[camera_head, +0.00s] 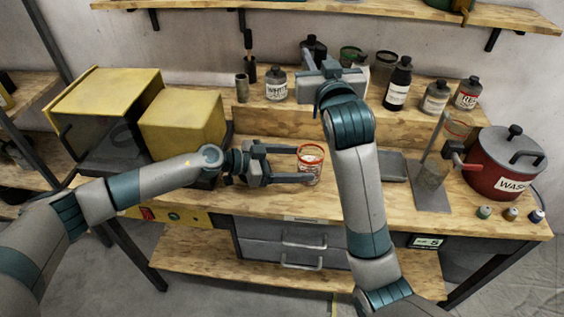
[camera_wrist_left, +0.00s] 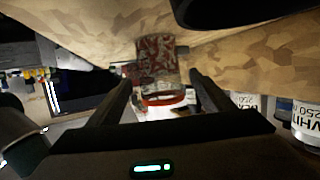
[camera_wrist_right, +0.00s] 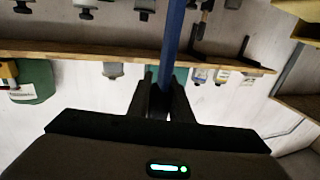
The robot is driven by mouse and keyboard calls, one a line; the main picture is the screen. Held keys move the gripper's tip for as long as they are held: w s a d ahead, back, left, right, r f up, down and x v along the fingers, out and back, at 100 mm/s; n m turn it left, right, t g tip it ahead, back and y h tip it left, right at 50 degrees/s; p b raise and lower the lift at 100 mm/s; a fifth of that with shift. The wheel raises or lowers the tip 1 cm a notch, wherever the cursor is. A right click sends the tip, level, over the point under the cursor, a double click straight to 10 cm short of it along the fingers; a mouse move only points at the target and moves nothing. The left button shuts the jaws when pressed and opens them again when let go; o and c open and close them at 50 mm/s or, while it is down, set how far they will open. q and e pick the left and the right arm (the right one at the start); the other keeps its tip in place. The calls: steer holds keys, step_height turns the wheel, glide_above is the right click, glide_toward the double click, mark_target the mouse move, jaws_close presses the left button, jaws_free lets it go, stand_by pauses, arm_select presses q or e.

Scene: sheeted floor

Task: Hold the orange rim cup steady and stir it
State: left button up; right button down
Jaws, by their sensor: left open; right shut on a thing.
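The orange rim cup (camera_head: 310,168), clear with red markings, stands on the workbench in the head view. My left gripper (camera_head: 299,163) is open with its fingers on either side of the cup. The cup (camera_wrist_left: 156,68) also shows between the open fingers in the left wrist view, its orange rim toward the camera. Contact with the fingers cannot be told. My right gripper (camera_head: 332,68) is raised by the back ledge, away from the cup. In the right wrist view it is shut on a blue stick (camera_wrist_right: 174,32); the stick's far end is out of frame.
Yellow boxes (camera_head: 183,122) stand left of the cup. Several bottles, including a black one (camera_head: 398,84), line the back ledge. A red pot (camera_head: 500,160) and a stand with a glass (camera_head: 432,172) are at right. A grey flat block (camera_head: 392,166) lies behind my right forearm.

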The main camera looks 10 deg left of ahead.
arm_select(q)
steer(key=shift+x, duration=2.15)
steer(key=shift+c, duration=0.7)
steer(key=c, duration=1)
steer(key=shift+c, duration=1)
arm_select(e)
steer(key=c, duration=2.3)
jaws_free()
jaws_close()
step_height(320, 180, down, 7)
